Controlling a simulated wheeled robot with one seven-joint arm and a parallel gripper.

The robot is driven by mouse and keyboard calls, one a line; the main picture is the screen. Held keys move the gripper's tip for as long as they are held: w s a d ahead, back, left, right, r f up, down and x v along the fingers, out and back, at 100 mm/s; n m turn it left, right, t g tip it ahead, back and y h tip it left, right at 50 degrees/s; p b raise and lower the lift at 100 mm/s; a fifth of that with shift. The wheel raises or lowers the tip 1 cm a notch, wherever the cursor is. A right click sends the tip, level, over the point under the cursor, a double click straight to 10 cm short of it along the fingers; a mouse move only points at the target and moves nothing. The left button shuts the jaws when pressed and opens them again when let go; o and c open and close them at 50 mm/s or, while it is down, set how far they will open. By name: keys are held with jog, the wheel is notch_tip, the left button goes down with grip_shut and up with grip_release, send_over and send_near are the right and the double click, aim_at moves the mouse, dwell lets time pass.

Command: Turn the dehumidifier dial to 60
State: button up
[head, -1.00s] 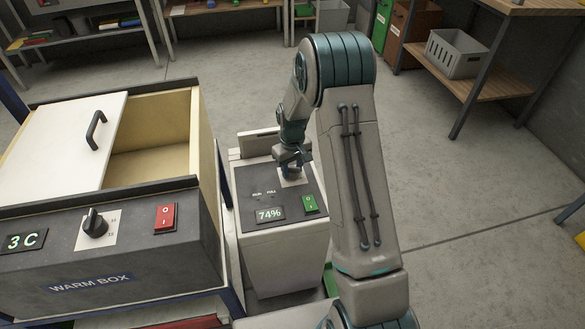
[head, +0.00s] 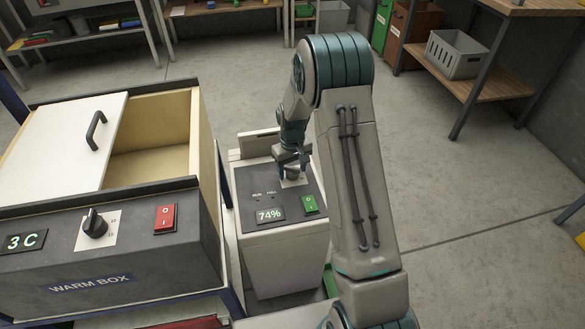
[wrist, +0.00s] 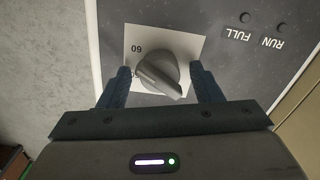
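The dehumidifier (head: 280,262) is a pale box with a dark sloping panel, standing right of the warm box. Its display (head: 270,214) reads 74%. In the wrist view its grey dial (wrist: 156,72) sits on a white plate (wrist: 180,42), with an upside-down 60 at upper left and another mark partly hidden by the left finger. The dial's ridge slants from upper left to lower right; I cannot tell which mark it indicates. My gripper (wrist: 160,70) is open, one finger on each side of the dial, with visible gaps. In the head view my gripper (head: 291,163) is over the dial.
A green switch (head: 309,204) sits beside the display. The warm box (head: 130,240), with its own black dial (head: 95,223) and red switch (head: 165,217), stands close on the left. Open floor (head: 470,190) lies to the right.

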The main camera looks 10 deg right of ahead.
notch_tip(320, 180, up, 14)
jog(key=p, duration=0.2)
dwell(0.4)
notch_tip(320, 180, up, 8)
jog(key=p, duration=0.3)
send_over(292, 167)
jog(key=s, duration=0.5)
jog(key=s+r+m+t+p, duration=0.1)
jog(key=s+r+p, duration=0.3)
jog(key=s+r, duration=0.5)
jog(key=s+r+m+t+p, duration=0.1)
jog(key=s+r+p, duration=0.5)
jog(key=s, duration=0.9)
notch_tip(292, 167, up, 3)
jog(key=shift+f+m+t, duration=0.1)
jog(key=shift+m+t, duration=0.3)
jog(key=shift+m, duration=0.1)
jog(key=shift+w, duration=0.1)
